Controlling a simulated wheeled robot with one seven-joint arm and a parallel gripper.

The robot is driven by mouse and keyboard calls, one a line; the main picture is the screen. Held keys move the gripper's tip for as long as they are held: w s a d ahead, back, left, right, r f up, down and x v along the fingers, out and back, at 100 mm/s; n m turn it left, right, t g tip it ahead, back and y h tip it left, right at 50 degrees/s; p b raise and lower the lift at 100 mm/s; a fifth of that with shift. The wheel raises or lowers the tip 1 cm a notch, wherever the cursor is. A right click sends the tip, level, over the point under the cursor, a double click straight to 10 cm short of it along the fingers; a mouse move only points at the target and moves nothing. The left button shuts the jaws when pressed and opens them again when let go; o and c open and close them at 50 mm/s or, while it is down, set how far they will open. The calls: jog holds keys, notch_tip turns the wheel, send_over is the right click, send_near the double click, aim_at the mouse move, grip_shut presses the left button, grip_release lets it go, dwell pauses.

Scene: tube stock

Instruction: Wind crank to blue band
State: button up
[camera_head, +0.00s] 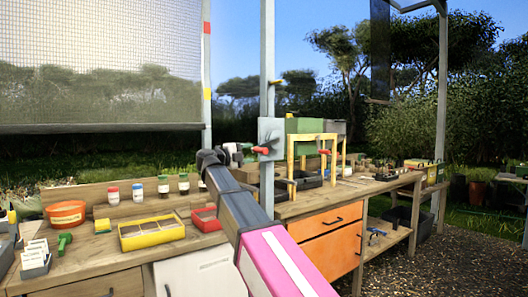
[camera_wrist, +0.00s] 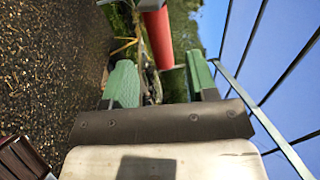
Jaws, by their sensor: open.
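The crank is a grey plate (camera_head: 271,136) on a metal post with a red handle (camera_head: 261,150) sticking out to the left. In the wrist view the red handle (camera_wrist: 160,42) lies just ahead of the fingertips, in line with the gap. My gripper (camera_wrist: 161,72) is open, its two green-padded fingers apart with nothing held between them. A mesh screen (camera_head: 100,65) hangs at upper left, its dark bottom bar (camera_head: 100,127) below the bands. The post beside it carries a red band (camera_head: 207,27) and a yellow band (camera_head: 207,93). I see no blue band.
Below the crank is a wooden bench (camera_head: 150,245) with a yellow tray (camera_head: 151,232), orange tub (camera_head: 66,213) and several jars. A yellow frame (camera_head: 312,138) stands right of the post. An orange drawer (camera_head: 331,257) is below. Gravel lies at lower right.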

aim_at(264, 150)
jog(key=x, duration=0.8)
grip_shut()
